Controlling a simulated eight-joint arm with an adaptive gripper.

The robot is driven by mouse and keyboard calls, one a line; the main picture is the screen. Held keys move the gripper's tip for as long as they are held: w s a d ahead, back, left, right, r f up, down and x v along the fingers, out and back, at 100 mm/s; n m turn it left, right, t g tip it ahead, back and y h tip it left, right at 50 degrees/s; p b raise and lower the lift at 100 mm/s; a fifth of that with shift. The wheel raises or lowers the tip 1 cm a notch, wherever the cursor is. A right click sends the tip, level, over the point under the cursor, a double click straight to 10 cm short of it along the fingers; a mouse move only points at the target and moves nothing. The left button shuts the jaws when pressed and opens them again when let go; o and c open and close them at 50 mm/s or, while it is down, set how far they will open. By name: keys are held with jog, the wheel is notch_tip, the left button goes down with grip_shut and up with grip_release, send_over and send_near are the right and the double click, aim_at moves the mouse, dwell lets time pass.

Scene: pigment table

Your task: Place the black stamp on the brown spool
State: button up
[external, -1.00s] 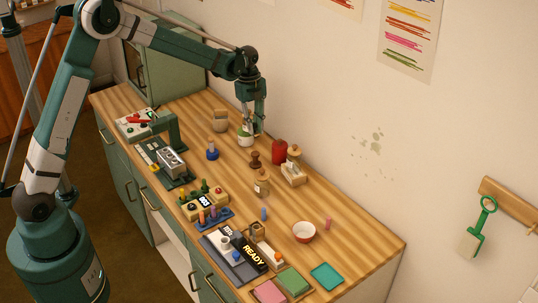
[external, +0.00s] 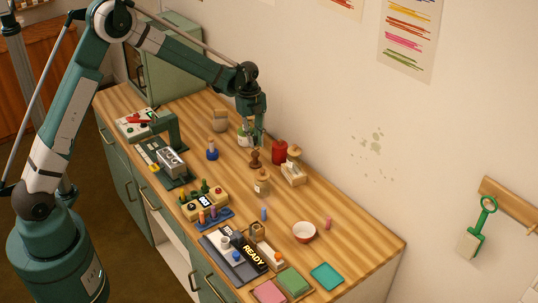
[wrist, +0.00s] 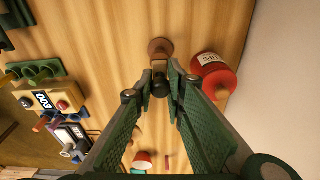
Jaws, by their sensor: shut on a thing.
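My gripper (external: 257,141) points down above the back part of the table. In the wrist view its fingertips (wrist: 161,86) are closed on a small dark piece, the black stamp (wrist: 160,89). Most of the stamp is hidden by the fingers, and I cannot make it out in the external view. The brown spool (external: 255,158) stands upright on the table just below my gripper. In the wrist view the spool (wrist: 160,47) shows just beyond the fingertips. I cannot tell whether stamp and spool touch.
A red jar (external: 279,152) stands close to the right of the spool; it also shows in the wrist view (wrist: 213,76). Bare wood lies left of the spool.

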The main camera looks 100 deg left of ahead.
jog(key=shift+f, duration=1.35)
jog(key=shift+f, duration=0.2)
jog(key=o, duration=0.8)
jog(key=shift+c, duration=0.2)
jog(key=shift+r, duration=0.25)
notch_tip(320, 180, up, 12)
jog(key=s+a, duration=0.1)
jog(key=shift+a, duration=0.15)
jog(key=shift+f, duration=0.1)
